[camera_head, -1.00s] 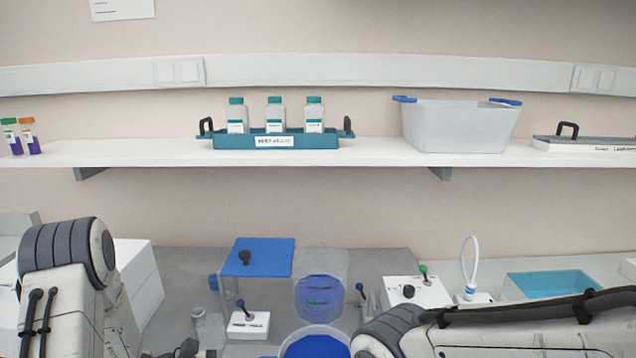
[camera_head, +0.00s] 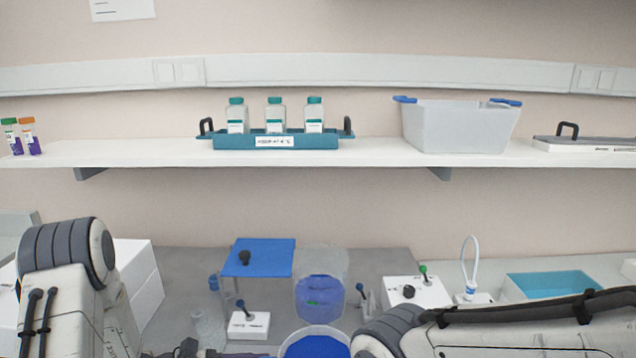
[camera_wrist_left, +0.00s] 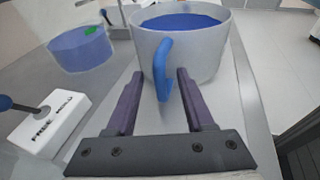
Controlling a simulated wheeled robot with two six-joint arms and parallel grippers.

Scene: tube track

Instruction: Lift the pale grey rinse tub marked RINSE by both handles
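A round pale grey tub (camera_head: 316,330) holding blue liquid stands at the bottom edge of the head view, partly cut off. In the left wrist view the same tub (camera_wrist_left: 205,66) is close ahead, with a blue handle (camera_wrist_left: 164,62) on its near side. No RINSE mark is readable. My left gripper (camera_wrist_left: 160,72) is open, its two dark fingers on either side of the lower part of the handle, with gaps visible. The tub's other handle is not visible. My right arm (camera_head: 510,330) shows at lower right; its gripper is out of view.
A clear vessel with blue liquid (camera_head: 320,298) stands behind the tub. A white switch box (camera_head: 248,325) and a blue-topped stand (camera_head: 258,258) are to the left. A white box with knobs (camera_head: 415,291) is to the right. A shelf (camera_head: 380,153) runs above.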

